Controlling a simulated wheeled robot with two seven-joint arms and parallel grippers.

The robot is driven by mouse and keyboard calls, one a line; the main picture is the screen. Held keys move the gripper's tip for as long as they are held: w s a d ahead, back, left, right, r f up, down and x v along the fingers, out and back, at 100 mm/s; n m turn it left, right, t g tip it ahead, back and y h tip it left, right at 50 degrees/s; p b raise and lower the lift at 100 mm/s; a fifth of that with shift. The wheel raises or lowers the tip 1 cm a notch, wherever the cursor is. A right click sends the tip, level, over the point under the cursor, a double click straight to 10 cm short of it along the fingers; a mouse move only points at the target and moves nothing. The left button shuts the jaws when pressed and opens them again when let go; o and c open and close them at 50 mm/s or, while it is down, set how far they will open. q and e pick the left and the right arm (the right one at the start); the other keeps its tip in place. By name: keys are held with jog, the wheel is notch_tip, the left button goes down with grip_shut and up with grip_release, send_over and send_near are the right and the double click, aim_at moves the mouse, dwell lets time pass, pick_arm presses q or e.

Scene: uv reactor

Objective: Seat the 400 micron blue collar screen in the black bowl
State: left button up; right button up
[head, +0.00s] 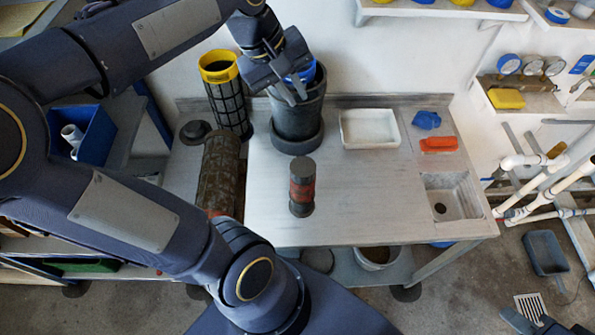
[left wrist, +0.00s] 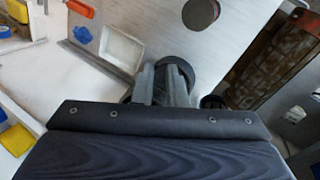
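The black bowl (head: 298,125) stands upright at the back of the bench, left of centre; its dark rim also shows in the left wrist view (left wrist: 184,70). The blue collar (head: 306,72) of the screen shows at the bowl's mouth, partly behind my left gripper (head: 293,93). The screen's lower part is hidden, so I cannot tell how deep or level it sits. My left gripper points down over the bowl, its fingers close together at the collar; whether they grip it is unclear. The fingers also show in the left wrist view (left wrist: 155,86). My right gripper (head: 540,322) is at the bottom right, cut off.
A tall yellow-collared mesh cylinder (head: 228,105) stands left of the bowl. A brown mesh cylinder (head: 219,170) is in front of it. A dark cylinder with a red band (head: 302,188) stands mid-bench. A white tray (head: 369,128) and a sink (head: 450,198) lie right.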

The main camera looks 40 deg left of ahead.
pick_arm(q)
jog(key=s+d+f+m+t+h, duration=0.1)
jog(key=s+d+f+m+t, duration=0.1)
jog(key=s+d+f+m, duration=0.5)
jog(key=s+d+m, duration=0.2)
jog(key=s, duration=0.1)
jog(key=shift+s+d+f+m, duration=0.2)
jog(key=shift+s+m, duration=0.05)
jog(key=shift+m, duration=0.15)
